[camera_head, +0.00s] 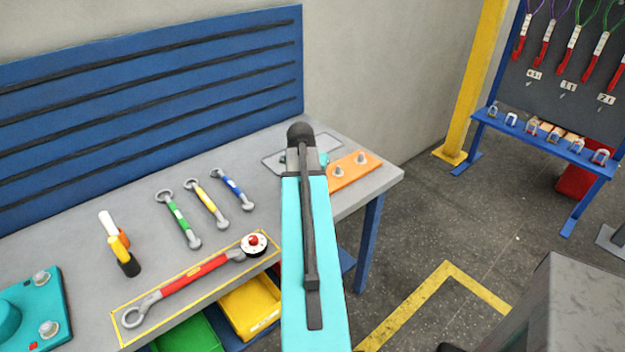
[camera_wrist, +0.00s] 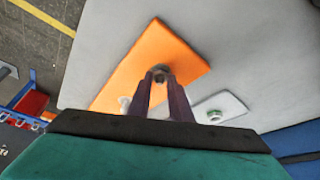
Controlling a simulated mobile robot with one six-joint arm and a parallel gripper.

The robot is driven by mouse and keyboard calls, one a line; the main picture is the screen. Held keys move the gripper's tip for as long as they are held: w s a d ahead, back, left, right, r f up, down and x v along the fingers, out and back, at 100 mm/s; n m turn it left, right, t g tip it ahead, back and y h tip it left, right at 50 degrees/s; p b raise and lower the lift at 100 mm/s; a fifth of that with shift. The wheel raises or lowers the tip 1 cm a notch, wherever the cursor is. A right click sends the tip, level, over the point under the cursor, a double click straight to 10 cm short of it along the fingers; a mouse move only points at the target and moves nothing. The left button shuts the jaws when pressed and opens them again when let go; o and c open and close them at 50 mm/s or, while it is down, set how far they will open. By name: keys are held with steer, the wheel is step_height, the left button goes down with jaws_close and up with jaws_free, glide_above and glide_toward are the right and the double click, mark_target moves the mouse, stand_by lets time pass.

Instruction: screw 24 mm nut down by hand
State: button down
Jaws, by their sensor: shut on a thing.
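In the wrist view, the two dark purple fingers of my gripper (camera_wrist: 160,80) are closed around a small grey nut (camera_wrist: 160,73) at the orange plate (camera_wrist: 150,50). The fingers hide much of the nut, so I cannot tell how far down it sits. A paler stud or nut (camera_wrist: 125,103) shows just left of the fingers. In the head view, the orange plate (camera_head: 368,172) lies at the bench's right end with two grey fasteners on it.
A light grey plate (camera_wrist: 234,104) with a round fitting lies right of the fingers in the wrist view. The grey bench (camera_head: 240,225) also carries green (camera_head: 178,220), yellow (camera_head: 206,204) and blue (camera_head: 232,190) wrenches, a red torque wrench (camera_head: 190,278) and a teal block (camera_head: 45,312).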

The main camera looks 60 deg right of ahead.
steer(key=shift+w+m, duration=0.1)
steer(key=shift+m, duration=0.5)
steer(key=shift+w+m+g, duration=0.15)
steer(key=shift+m+g, duration=0.55)
steer(key=shift+m, duration=0.4)
steer(key=shift+m+g, duration=0.6)
steer(key=shift+m, duration=1)
steer(key=c, duration=1.8)
jaws_free()
